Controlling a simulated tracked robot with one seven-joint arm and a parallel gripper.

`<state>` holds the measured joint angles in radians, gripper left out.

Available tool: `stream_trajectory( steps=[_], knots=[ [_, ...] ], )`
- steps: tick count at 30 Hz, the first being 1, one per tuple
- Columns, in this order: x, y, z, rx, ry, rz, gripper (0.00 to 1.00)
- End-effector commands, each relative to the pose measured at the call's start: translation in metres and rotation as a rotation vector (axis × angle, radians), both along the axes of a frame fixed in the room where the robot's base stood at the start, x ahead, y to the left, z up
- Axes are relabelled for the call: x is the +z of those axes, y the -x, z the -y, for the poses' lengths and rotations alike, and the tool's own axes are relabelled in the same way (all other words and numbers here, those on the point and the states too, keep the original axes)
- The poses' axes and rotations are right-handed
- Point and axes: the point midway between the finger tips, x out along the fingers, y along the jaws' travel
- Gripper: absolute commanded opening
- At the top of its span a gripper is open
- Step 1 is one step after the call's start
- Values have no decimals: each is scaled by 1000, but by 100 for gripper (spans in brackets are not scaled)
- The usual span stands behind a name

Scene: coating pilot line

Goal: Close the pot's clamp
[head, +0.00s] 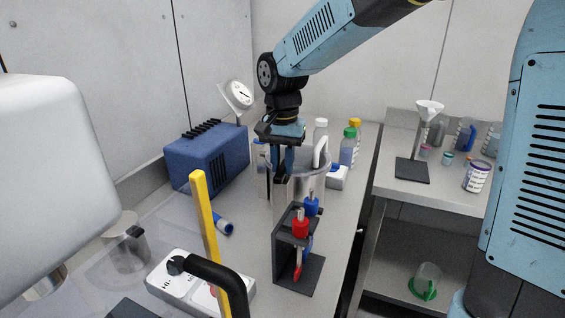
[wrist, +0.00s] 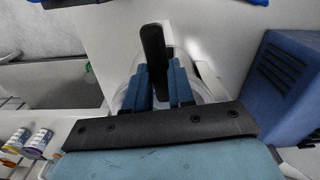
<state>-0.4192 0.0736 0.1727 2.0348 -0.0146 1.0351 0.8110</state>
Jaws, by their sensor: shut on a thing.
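The pot (head: 315,182) is a grey, see-through-looking vessel on the bench beyond the tool stand. Its pale rim also shows in the wrist view (wrist: 125,98), partly hidden behind my fingers. My gripper (head: 283,172) points down at the pot's near left side. In the wrist view my gripper (wrist: 158,80) has its two blue fingers closed on a black bar (wrist: 152,45), which looks like the clamp's lever. The bar sticks out past the fingertips. The rest of the clamp is hidden, so I cannot tell its position.
A blue box (head: 207,160) with a gauge (head: 239,95) behind it stands left of the pot. A dark tool stand (head: 290,240) with red and blue-handled tools is in front. Bottles (head: 348,148) stand behind right. A yellow bar (head: 205,230) rises at front left.

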Motion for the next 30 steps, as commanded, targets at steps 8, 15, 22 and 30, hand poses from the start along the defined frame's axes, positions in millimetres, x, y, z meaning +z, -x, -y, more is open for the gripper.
stream_trajectory(
  steps=[8, 15, 22, 30],
  knots=[
    [1, -1, 0, -117, -2, 5, 0],
    [1, -1, 0, -151, -3, 5, 0],
    [1, -1, 0, -154, -3, 5, 0],
    [1, -1, 0, -153, -2, 4, 36]
  ],
)
